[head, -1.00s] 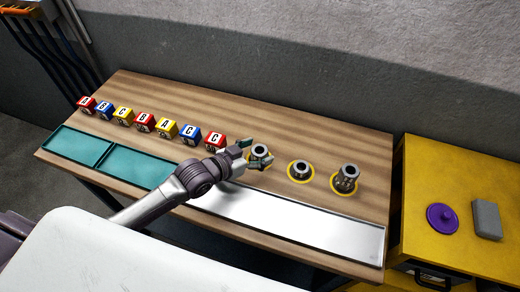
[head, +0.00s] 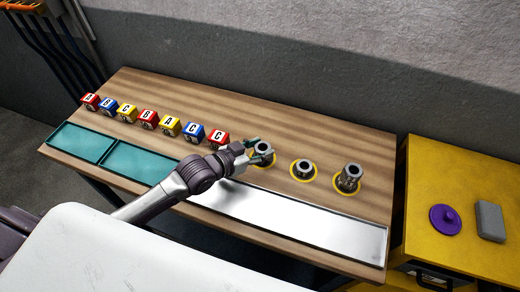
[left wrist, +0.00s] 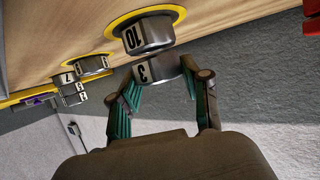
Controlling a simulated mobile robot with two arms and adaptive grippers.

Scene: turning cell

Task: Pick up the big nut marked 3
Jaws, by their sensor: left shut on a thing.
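The big nut marked 3 (left wrist: 155,70) is a grey metal ring, held between the green-padded fingers of my left gripper (left wrist: 165,88). It sits right against a nut marked 10 (left wrist: 143,36), which stands on a yellow ring on the table; I see no clear gap between them. In the head view my left gripper (head: 257,151) is at the leftmost nut stack (head: 264,149), fingers on either side of its top. My right gripper is not in view.
Shorter nuts (head: 303,168) and a taller stack (head: 349,177) stand on yellow rings to the right. Lettered blocks (head: 171,126) line the left. A silver tray (head: 300,222) and teal trays (head: 130,159) lie along the front. A yellow cabinet (head: 470,180) is at right.

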